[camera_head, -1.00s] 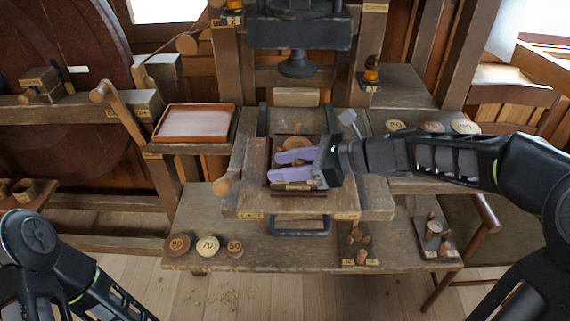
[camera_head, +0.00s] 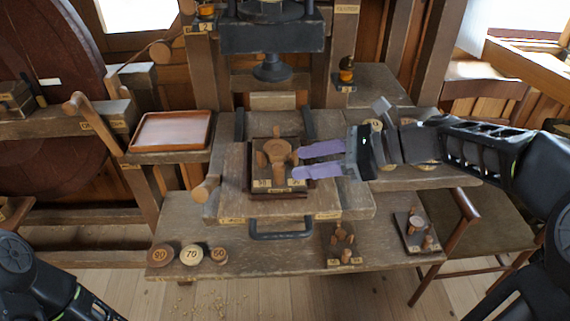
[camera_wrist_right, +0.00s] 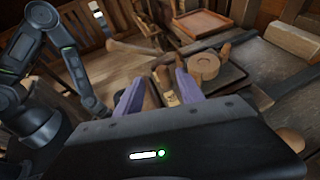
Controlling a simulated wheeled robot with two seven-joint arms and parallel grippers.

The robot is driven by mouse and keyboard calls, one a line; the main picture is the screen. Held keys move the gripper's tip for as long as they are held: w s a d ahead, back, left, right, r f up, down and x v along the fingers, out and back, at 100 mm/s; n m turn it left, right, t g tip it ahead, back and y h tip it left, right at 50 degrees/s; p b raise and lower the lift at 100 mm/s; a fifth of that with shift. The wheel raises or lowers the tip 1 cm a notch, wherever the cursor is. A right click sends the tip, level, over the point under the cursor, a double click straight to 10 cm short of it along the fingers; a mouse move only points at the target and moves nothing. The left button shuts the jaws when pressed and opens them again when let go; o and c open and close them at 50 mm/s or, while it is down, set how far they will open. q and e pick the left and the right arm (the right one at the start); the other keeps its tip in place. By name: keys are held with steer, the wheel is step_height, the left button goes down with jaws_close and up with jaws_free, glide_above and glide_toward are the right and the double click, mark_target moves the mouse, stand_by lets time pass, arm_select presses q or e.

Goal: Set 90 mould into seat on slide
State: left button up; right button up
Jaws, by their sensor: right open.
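A round wooden piece (camera_head: 277,151) sits in the dark seat block (camera_head: 262,187) on the slide (camera_head: 230,188), among several small wooden pegs. I cannot read a number on it. It also shows in the right wrist view (camera_wrist_right: 203,65). Discs marked 90 (camera_head: 161,257), 70 (camera_head: 191,255) and 50 (camera_head: 218,254) stand at the front left of the lower bench. My right gripper (camera_head: 298,162) is open and empty, its purple fingertips apart at the right edge of the seat block. My left arm shows at the lower left; its gripper is out of frame.
A reddish tray (camera_head: 170,131) stands left of the slide. The press head (camera_head: 271,68) hangs behind it. A pale disc (camera_head: 376,125) on the right shelf is partly hidden by my right arm. Small holders with pegs (camera_head: 343,242) stand at the front right of the bench.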

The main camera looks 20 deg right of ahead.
steer(key=shift+v, duration=0.95)
stand_by(0.6)
